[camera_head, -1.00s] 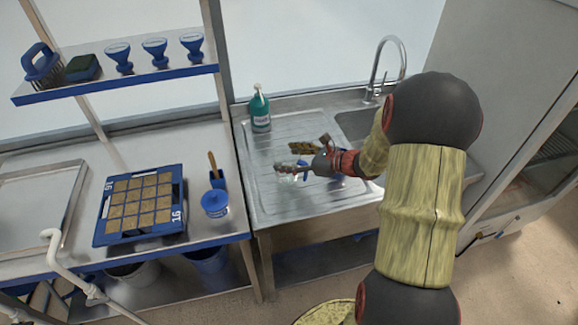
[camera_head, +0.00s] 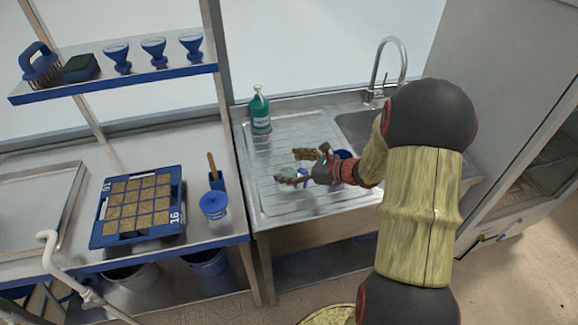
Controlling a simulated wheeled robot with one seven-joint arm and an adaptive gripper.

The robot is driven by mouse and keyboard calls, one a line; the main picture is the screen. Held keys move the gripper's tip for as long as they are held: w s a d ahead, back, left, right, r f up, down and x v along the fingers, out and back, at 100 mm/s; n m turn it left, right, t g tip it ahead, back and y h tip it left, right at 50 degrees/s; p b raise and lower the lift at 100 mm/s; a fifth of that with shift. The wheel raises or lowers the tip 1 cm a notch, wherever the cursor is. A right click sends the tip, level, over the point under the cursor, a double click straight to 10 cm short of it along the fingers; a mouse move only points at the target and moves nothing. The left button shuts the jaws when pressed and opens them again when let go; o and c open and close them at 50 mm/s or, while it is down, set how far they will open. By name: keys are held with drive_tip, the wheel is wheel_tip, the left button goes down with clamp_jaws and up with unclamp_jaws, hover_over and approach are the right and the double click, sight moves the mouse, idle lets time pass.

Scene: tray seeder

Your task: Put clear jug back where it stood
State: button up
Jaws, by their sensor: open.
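The clear jug (camera_head: 287,176) appears as a small see-through shape with a blue part, on the ribbed drainboard left of the sink basin. Its outline is faint and partly covered by my gripper. My gripper (camera_head: 303,165) is low over the drainboard, coming in from the right, with its fingers apart and pointing left. One finger lies across the jug's near area. Whether it touches the jug cannot be told.
A teal bottle (camera_head: 260,112) stands at the drainboard's back left. The faucet (camera_head: 385,70) rises behind the basin. A blue-lidded tub (camera_head: 214,205) and a seed tray (camera_head: 140,206) sit on the left bench.

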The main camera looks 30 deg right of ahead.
drive_tip(key=shift+r, duration=0.15)
drive_tip(key=shift+s+d+r, duration=0.15)
drive_tip(key=p+v, duration=0.3)
drive_tip(key=v, duration=0.8)
drive_tip(key=s+a+r+n+g, duration=0.3)
drive_tip(key=a+r+n+g, duration=0.1)
drive_tip(key=a+n, duration=0.4)
drive_tip(key=s+a+r+n+g, duration=0.35)
drive_tip(key=a+n, duration=0.25)
drive_tip(key=a, duration=0.5)
drive_tip(key=s+a+r+n+h, duration=0.1)
drive_tip(key=s+r+n+h, duration=0.2)
drive_tip(key=s+n, duration=0.3)
drive_tip(key=s+a+r+n+t+h, duration=0.1)
drive_tip(key=s+r+n, duration=0.4)
drive_tip(key=n, duration=0.5)
drive_tip(key=s+a+h, duration=0.1)
drive_tip(key=h, duration=0.1)
drive_tip(key=shift+h, duration=0.3)
